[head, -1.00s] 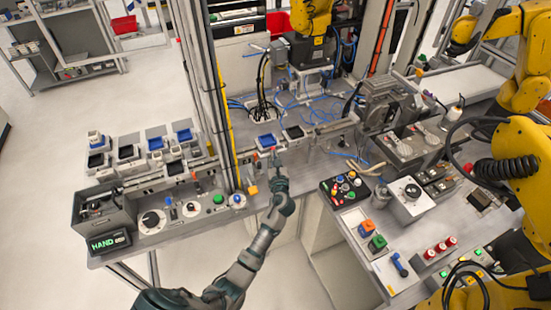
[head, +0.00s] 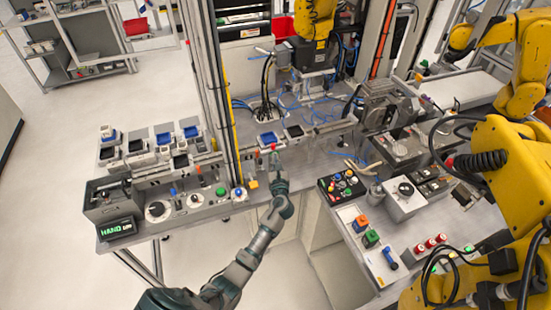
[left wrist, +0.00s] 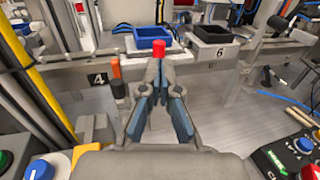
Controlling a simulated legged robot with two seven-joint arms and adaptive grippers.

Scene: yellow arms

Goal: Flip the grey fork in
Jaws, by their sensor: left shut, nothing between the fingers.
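My left gripper (head: 276,161) reaches up to the front rail below the small trays. In the left wrist view it (left wrist: 158,68) points at the rail with its fingertips together, and nothing shows between them. An orange-topped black lever (left wrist: 115,72) is left of the fingers. I cannot make out a grey fork for certain; the fingers hide part of the rail. My right gripper is not in view.
A blue tray (left wrist: 152,43) and a black tray marked 6 (left wrist: 215,45) sit behind the rail. A yellow upright (left wrist: 42,85) stands left. A button box (head: 342,187) is on the right bench. The yellow arm (head: 515,175) takes up the right side.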

